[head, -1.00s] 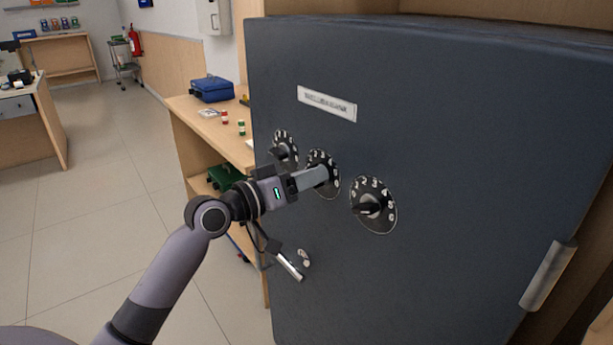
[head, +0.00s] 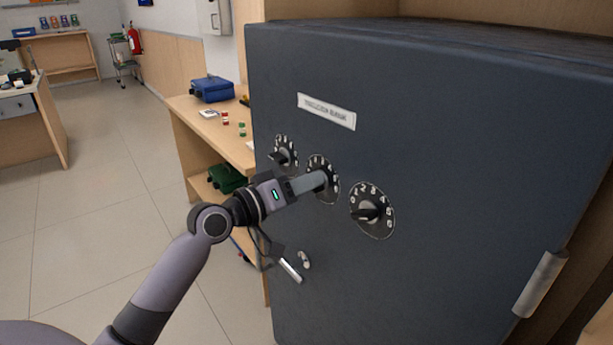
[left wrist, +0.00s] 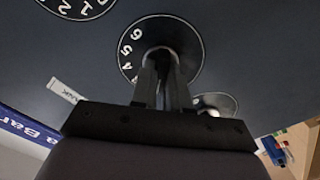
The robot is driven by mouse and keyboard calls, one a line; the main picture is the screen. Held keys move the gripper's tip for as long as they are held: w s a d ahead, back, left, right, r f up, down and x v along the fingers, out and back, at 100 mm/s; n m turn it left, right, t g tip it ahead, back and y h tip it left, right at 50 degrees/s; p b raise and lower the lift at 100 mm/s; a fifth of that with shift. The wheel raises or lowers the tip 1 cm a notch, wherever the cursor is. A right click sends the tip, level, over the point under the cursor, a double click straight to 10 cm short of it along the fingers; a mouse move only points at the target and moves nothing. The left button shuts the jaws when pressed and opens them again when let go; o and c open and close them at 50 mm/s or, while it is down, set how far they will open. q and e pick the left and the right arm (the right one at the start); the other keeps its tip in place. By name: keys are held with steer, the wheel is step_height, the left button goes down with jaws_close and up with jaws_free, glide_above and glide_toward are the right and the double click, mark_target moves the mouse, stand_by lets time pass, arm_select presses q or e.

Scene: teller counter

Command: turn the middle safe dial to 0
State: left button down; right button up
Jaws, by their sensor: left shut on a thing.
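The dark safe door (head: 450,120) carries three black dials with white numbers. The middle dial (head: 331,189) is partly hidden behind my left gripper (head: 322,182). My left gripper is shut on the middle dial's knob. In the left wrist view the middle dial (left wrist: 190,50) shows the numbers 4, 5 and 6 beside the fingers (left wrist: 163,75); its pointer and other numbers are hidden. The right dial (head: 373,210) and the left dial (head: 285,153) are untouched. My right gripper is out of view.
A handle (head: 290,270) sticks out below the dials, close under my left forearm. A label plate (head: 327,111) is above them. A wooden desk (head: 195,115) with a blue case (head: 211,89) stands left of the safe. The floor at left is clear.

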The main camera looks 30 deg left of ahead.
arm_select(q)
steer(key=shift+a+f+n+p, duration=0.1)
steer(key=shift+n+p, duration=1.5)
steer(key=shift+n, duration=0.8)
steer(key=shift+a+f+n+p, duration=0.1)
steer(key=shift+n+p, duration=1.45)
steer(key=shift+n, duration=0.85)
steer(key=c, duration=1.1)
jaws_free()
steer(key=shift+d, duration=0.1)
steer(key=shift+b+v, duration=0.75)
steer(key=shift+v, duration=2.85)
